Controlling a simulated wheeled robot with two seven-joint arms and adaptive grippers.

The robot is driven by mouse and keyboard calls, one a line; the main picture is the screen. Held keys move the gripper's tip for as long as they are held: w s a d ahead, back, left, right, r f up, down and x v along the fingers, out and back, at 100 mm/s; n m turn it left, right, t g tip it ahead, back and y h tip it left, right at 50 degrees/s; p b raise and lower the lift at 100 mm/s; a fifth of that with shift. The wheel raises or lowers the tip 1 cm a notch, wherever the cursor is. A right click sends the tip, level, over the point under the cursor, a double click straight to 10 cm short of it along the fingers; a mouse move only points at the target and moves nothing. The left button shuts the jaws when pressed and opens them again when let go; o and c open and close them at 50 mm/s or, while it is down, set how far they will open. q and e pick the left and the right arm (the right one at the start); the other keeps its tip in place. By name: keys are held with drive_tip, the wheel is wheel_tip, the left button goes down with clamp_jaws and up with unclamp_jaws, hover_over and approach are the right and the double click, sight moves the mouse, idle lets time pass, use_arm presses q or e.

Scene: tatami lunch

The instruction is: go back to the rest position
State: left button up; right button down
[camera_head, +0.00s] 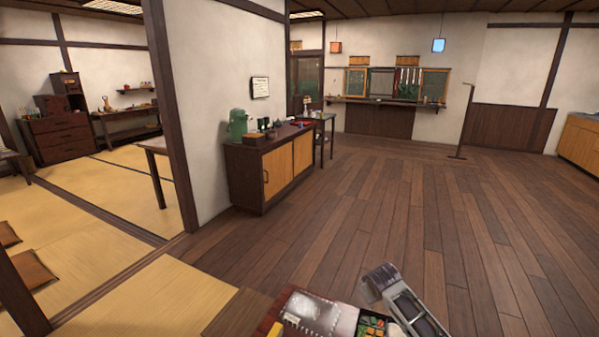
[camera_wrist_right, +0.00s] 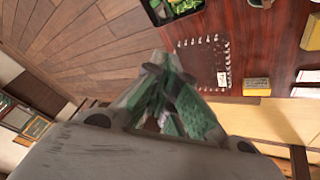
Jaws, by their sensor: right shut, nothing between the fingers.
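My right gripper (camera_wrist_right: 167,82) shows in the wrist view with its greenish fingers drawn together and nothing visible between them. It is above or beside a dark red-brown table (camera_wrist_right: 265,60), apart from the things on it. Part of my right arm shows at the bottom of the head view, beside the table's corner; the fingers are hard to make out there. My left gripper is in neither view.
The table bears a clear patterned sheet or lid (camera_head: 312,314), a dark box of food (camera_head: 373,326) and a small yellow block (camera_wrist_right: 256,87). A low cabinet (camera_head: 247,178) stands along the wall. The wooden floor (camera_head: 420,210) beyond is clear. Tatami lies left.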

drive_tip(key=s+a+y, duration=0.1)
drive_tip(key=s+a, duration=0.3)
drive_tip(key=s, duration=0.6)
use_arm(q)
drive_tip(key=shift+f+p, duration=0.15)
drive_tip(key=shift+p, duration=0.45)
use_arm(e)
drive_tip(key=s+f+g, duration=0.1)
drive_tip(key=s+f, duration=0.5)
drive_tip(key=s, duration=0.3)
drive_tip(key=s+f+m+g, duration=0.1)
drive_tip(key=s+f+g, duration=0.1)
drive_tip(key=s+f, duration=0.4)
drive_tip(key=s+f+m+g, duration=0.1)
drive_tip(key=s+f, duration=0.5)
drive_tip(key=s, duration=0.7)
drive_tip(key=shift+a+f+g+y, duration=0.2)
drive_tip(key=shift+a+g+y, duration=0.1)
drive_tip(key=shift+a, duration=0.15)
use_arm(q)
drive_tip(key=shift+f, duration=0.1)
use_arm(e)
drive_tip(key=shift+f, duration=0.1)
